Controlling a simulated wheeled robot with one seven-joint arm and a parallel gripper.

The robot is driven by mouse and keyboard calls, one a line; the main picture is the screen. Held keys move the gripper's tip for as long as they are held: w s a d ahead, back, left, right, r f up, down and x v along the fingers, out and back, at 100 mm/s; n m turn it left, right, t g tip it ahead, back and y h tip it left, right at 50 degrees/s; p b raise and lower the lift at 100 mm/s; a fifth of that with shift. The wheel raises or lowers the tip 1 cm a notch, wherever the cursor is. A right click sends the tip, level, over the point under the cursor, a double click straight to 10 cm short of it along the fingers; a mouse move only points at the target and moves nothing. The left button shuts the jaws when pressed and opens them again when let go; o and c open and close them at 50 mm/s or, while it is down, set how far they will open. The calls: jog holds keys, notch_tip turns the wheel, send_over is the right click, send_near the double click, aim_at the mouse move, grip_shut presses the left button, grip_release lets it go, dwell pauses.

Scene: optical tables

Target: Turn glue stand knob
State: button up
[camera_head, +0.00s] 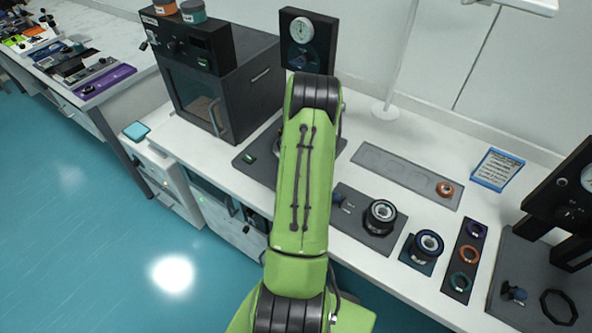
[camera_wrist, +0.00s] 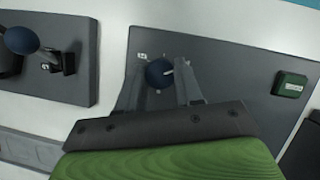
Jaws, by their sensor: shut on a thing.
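The glue stand's dark base plate (camera_head: 247,158) lies on the white bench, with an upright dark panel (camera_head: 308,58) and round gauge behind it. In the wrist view the plate (camera_wrist: 235,60) carries a round dark blue knob (camera_wrist: 159,72) with a white mark. My gripper (camera_wrist: 160,78) is shut on this knob, one finger on each side. In the head view my green arm hides the knob and my gripper.
A green button box (camera_wrist: 290,84) sits on the same plate. A neighbouring plate (camera_wrist: 85,85) carries another blue knob (camera_wrist: 22,40). A dark oven-like box (camera_head: 215,80) stands to the left. Ring parts and a black stand (camera_head: 565,200) are to the right.

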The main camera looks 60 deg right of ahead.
jog(key=o, duration=1)
jog(key=shift+o, duration=0.2)
notch_tip(320, 180, up, 10)
jog(key=p, duration=0.1)
